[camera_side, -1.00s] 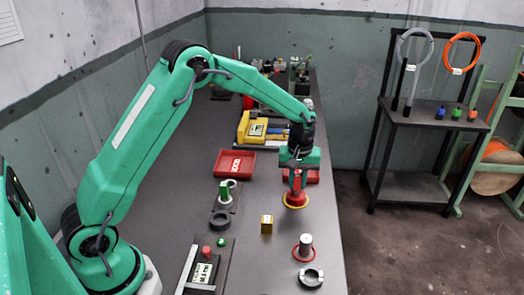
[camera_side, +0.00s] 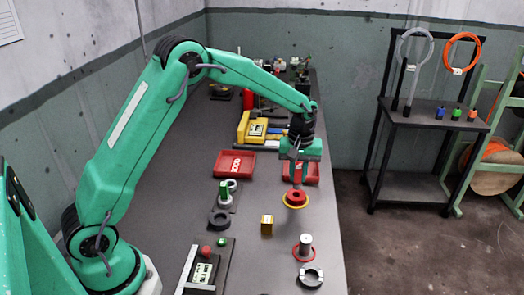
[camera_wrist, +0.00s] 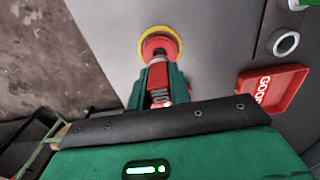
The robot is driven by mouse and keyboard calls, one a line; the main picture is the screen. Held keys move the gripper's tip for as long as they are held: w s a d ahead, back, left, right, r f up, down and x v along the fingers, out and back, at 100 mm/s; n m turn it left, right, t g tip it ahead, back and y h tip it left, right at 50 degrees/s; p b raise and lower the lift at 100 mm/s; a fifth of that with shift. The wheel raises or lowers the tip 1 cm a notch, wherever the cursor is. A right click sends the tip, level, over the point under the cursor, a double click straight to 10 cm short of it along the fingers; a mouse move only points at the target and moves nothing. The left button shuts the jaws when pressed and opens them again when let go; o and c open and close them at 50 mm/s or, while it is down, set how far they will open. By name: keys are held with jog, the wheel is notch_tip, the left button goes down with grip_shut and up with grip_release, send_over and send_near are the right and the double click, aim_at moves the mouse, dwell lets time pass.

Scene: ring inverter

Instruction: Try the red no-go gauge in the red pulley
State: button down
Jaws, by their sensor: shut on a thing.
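The red pulley (camera_side: 296,201), with a yellow flange, sits on the table under my gripper (camera_side: 298,168). In the wrist view the pulley (camera_wrist: 175,38) shows as a yellow ring around a red middle. My gripper (camera_wrist: 158,80) is shut on the red no-go gauge (camera_side: 298,175), which it holds upright over the pulley. A dark lower part of the gauge shows between its red handle and the pulley. I cannot tell whether its tip is in the bore or just above it.
A green-handled gauge (camera_side: 224,191) stands in a holder left of the pulley. A lettered red tray (camera_side: 235,164) lies behind; another (camera_side: 313,172) is behind my gripper.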

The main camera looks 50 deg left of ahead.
jog(key=shift+r, duration=2.1)
